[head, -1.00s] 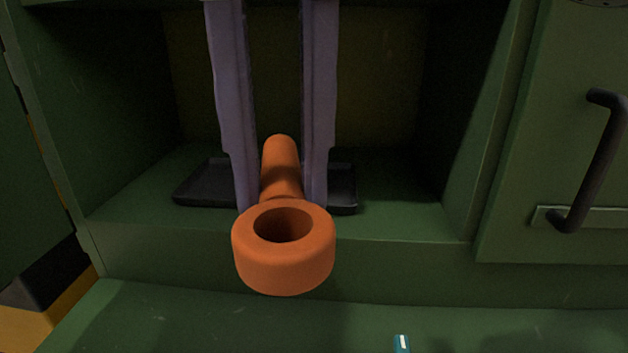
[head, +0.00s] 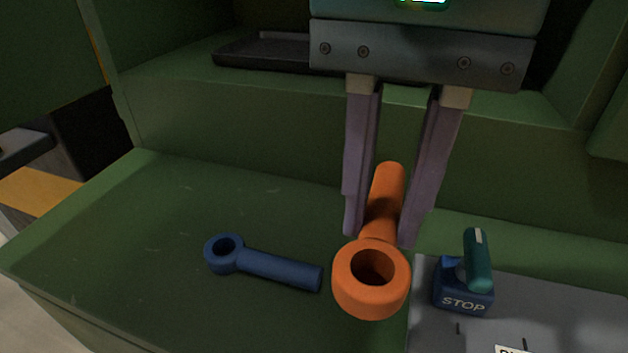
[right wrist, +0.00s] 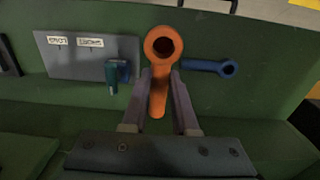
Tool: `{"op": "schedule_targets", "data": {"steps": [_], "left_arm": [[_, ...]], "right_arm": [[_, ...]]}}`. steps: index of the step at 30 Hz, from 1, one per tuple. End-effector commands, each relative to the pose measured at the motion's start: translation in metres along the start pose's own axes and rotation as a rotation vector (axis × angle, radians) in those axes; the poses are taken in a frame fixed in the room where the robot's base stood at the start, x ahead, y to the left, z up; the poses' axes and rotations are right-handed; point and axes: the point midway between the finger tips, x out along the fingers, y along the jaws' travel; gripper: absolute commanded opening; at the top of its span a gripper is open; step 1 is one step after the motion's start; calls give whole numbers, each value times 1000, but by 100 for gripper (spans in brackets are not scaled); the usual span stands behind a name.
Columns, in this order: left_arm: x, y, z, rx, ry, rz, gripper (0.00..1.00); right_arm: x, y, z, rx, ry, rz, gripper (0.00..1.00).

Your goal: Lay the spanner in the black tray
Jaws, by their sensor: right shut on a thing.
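My right gripper (head: 378,238) hangs over the green ledge. It is shut on an orange ring-ended tool (head: 383,212), gripped by its shaft with the ring toward the camera. The orange tool also shows between the fingers in the right wrist view (right wrist: 159,92). The black tray (head: 262,50) lies in the green compartment behind, partly hidden by my gripper body; what shows of it is empty. A blue ring-ended spanner (head: 275,267) lies on the ledge left of the orange tool. It also shows in the right wrist view (right wrist: 203,66). My left gripper is not in view.
A blue STOP block with a teal lever (head: 477,262) stands on a grey panel (head: 560,310) at the right, close to the held tool. A green step (head: 215,130) rises between the ledge and the compartment. The ledge's left part is clear.

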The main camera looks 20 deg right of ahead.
Motion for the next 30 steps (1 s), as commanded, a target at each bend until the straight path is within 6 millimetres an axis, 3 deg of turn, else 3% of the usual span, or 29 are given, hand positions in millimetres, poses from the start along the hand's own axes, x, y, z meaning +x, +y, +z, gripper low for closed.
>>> {"op": "schedule_targets", "data": {"steps": [1, 4, 18, 30], "left_arm": [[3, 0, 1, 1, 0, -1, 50], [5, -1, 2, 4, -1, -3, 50], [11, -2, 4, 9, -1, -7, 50], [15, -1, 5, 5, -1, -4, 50]], "right_arm": [[16, 1, 1, 2, -5, 5, 0], [38, 1, 0, 2, -3, 3, 0], [97, 0, -1, 1, 1, 1, 0], [103, 0, -1, 0, 3, -1, 0]]}}
